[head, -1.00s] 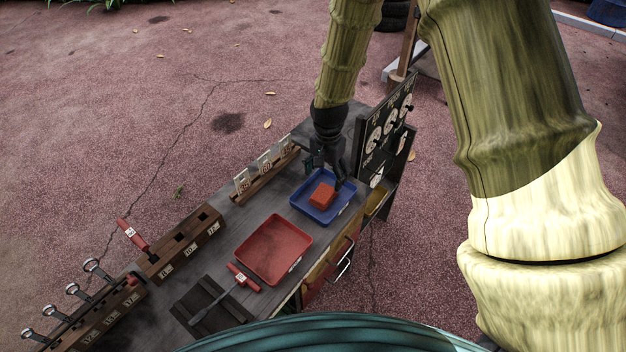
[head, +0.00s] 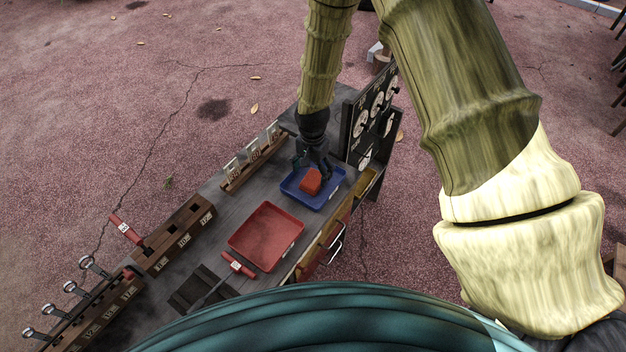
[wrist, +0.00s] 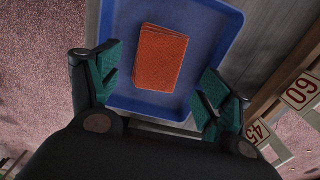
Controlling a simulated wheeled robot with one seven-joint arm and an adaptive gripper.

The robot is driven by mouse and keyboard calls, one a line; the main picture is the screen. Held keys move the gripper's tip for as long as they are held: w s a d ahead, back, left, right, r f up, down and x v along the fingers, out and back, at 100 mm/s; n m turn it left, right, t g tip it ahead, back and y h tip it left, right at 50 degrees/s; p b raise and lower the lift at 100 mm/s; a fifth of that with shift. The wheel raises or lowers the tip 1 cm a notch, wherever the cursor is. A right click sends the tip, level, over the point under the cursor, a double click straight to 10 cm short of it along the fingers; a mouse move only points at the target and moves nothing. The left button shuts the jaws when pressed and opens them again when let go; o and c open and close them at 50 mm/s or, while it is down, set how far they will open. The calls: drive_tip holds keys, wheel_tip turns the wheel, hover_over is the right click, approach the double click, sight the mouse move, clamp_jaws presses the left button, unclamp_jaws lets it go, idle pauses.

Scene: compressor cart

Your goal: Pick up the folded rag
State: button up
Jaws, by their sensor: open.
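The folded rag (head: 311,181) is a small orange-red block shape lying in the blue tray (head: 329,200) on the cart top. In the wrist view the rag (wrist: 160,58) lies flat on the tray floor (wrist: 205,20), toward its left side. My gripper (head: 312,165) is above the tray at its far side. The rag lies ahead of the fingertips, and the whole rag is visible.
An empty red tray (head: 266,237) sits beside the blue one. A dark gauge panel (head: 371,117) stands close on the right. A rack of number cards (head: 253,158) is on the left. A wooden socket block (head: 175,239) and wrenches (head: 77,290) lie nearer.

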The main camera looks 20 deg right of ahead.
sight(314, 179)
drive_tip(key=shift+s+d+f+p, duration=0.15)
drive_tip(key=shift+f+p, duration=0.3)
drive_tip(key=shift+f, duration=1.35)
drive_tip(key=c, duration=1.1)
